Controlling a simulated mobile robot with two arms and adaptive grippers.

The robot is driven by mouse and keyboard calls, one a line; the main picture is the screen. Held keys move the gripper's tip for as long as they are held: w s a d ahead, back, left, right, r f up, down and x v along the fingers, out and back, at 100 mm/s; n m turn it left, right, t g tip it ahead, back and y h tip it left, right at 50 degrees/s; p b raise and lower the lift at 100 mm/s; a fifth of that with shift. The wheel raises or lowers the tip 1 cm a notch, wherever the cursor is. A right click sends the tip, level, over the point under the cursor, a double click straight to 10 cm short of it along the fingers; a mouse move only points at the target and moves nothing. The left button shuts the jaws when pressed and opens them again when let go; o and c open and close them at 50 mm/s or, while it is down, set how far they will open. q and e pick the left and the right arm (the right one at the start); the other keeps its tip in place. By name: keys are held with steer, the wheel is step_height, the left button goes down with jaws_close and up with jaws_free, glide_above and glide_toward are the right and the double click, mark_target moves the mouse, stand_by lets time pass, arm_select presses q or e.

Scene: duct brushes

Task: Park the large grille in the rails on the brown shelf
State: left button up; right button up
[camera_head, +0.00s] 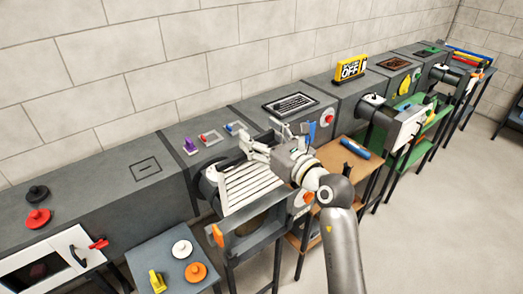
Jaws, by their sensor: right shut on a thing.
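A large white slatted grille (249,187) shows in the head view, tilted, in front of the grey duct. My right gripper (262,148) is at its upper right edge and shut on it. The gripper and wrist hide part of that edge. I cannot tell whether the grille touches the duct opening behind it. The brown shelf (338,158) is to the right of the gripper, partly behind my right arm. Its rails cannot be made out clearly. My left gripper is out of view.
A dark stand with an orange handle (218,235) is just below the grille. A blue cylinder (355,148) lies on the brown shelf. A small table (172,270) with white, orange and yellow pieces stands at the lower left. Open floor (440,230) lies to the right.

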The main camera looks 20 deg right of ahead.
step_height(320, 180, up, 2)
steer(key=shift+r+p, duration=0.15)
steer(key=shift+p, duration=0.5)
step_height(320, 180, up, 4)
steer(key=p, duration=0.4)
steer(key=shift+r, duration=0.15)
step_height(320, 180, up, 4)
steer(key=shift+r, duration=0.15)
